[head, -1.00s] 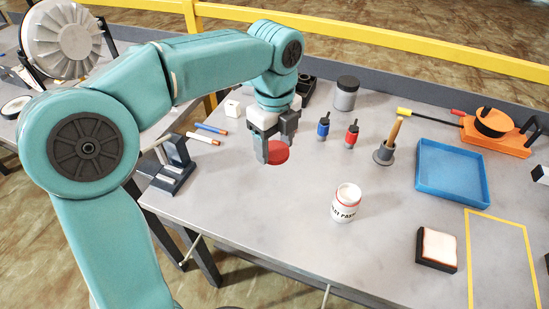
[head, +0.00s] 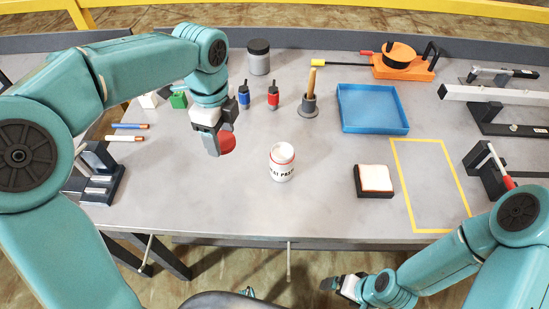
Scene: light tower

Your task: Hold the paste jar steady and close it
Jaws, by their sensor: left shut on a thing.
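The paste jar (head: 282,163) stands upright and uncapped near the middle of the table, white with a red band and dark lettering. My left gripper (head: 217,143) is shut on a round red lid (head: 226,142), held above the table to the left of the jar and apart from it. My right gripper (head: 342,284) shows at the bottom, low in front of the table's front edge and away from the jar. Its fingers are small and dark, and I cannot tell whether they are open.
Behind the jar stand a blue bottle (head: 244,96), a red bottle (head: 273,96), a brush in a grey holder (head: 309,104) and a grey jar (head: 259,58). A blue tray (head: 372,108) and a sponge-like block (head: 374,181) lie to the right. The table in front of the jar is clear.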

